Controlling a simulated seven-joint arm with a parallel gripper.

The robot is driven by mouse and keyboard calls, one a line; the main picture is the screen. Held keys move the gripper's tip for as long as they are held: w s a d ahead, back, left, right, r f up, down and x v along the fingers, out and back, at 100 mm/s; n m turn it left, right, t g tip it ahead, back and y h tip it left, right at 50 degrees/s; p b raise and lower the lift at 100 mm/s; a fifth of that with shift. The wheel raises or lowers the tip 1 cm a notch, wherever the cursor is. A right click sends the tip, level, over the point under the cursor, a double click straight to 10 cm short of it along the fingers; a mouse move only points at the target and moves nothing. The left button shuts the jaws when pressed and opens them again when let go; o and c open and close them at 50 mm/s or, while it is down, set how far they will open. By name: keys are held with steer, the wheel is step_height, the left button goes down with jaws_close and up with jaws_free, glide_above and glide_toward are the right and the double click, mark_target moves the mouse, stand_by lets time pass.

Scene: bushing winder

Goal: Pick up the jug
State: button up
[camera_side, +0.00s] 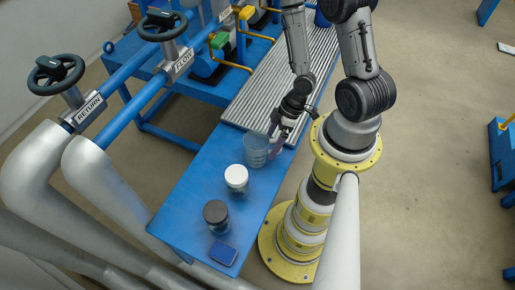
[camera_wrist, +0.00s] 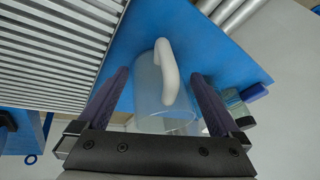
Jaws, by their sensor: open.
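The jug (camera_side: 256,151) is a clear, bluish vessel standing upright on the blue bench, near the end of the ribbed section. In the wrist view, its clear body (camera_wrist: 148,102) and thick whitish handle (camera_wrist: 168,75) show between my two dark fingers. My gripper (camera_side: 279,136) is low over the bench at the jug's right side in the side view. In the wrist view, my gripper (camera_wrist: 160,78) is open, with one finger on either side of the jug and handle. Whether either finger touches the jug cannot be told. The lower jug is partly hidden by the gripper body.
On the blue bench (camera_side: 190,190) stand a white-lidded jar (camera_side: 236,178) and a dark-lidded jar (camera_side: 216,214), with a small blue box (camera_side: 223,253) near the front end. The ribbed grey surface (camera_side: 285,75) lies behind the jug. Large pipes (camera_side: 110,180) run along the left.

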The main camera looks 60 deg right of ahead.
steer(key=shift+x, duration=0.95)
jaws_close()
